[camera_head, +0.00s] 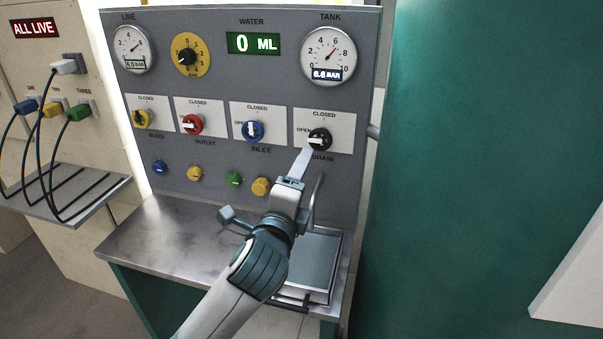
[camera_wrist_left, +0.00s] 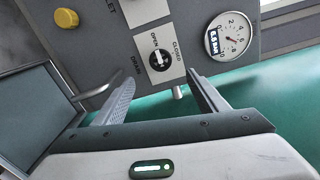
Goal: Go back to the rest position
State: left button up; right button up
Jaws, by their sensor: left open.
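My left gripper (camera_head: 303,163) reaches up from the bottom of the head view, just below the black drain knob (camera_head: 320,139). In the left wrist view its two fingers stand apart with nothing between them (camera_wrist_left: 160,84). The drain knob (camera_wrist_left: 159,61) shows beyond the fingertips, apart from them. Its light pointer lies roughly sideways, toward OPEN, in the head view. The far finger is mostly hidden in the head view. My right gripper is in neither view.
The grey panel (camera_head: 210,90) holds yellow, red and blue valve knobs and gauges. The water display (camera_head: 253,43) reads 0 ML. A curved metal pipe (camera_head: 317,200) stands close beside the gripper. A steel bench (camera_head: 165,240) lies below.

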pick_arm(q)
jog(key=s+a+f+n+g+y, duration=0.1)
jog(key=s+a+f+n+g, duration=0.25)
jog(key=f, duration=0.55)
jog(key=s+a+f+n+g+y, duration=0.1)
jog(key=s+a+f+n, duration=0.25)
jog(key=s+f, duration=0.35)
jog(key=s+a+f+n+g, duration=0.3)
jog(key=s+f+n, duration=0.1)
jog(key=f, duration=0.6)
jog(key=s+a+f+n+g, duration=0.2)
jog(key=s+a+f+n, duration=0.15)
jog(key=s, duration=0.45)
jog(key=s+a+f+n+g+y, duration=0.1)
jog(key=s+a+f+n+g, duration=0.15)
jog(key=s+f, duration=0.45)
jog(key=s+a+f+n+g, duration=0.2)
jog(key=s+a+f+n, duration=0.1)
jog(key=s, duration=0.7)
notch_tip(320, 180, down, 28)
jog(key=g, duration=0.1)
jog(key=s+a+f+g+b, duration=0.1)
jog(key=s+a+f, duration=0.1)
jog(key=s+f, duration=1.7)
jog(key=shift+a+g, duration=0.3)
jog(key=shift+a, duration=0.05)
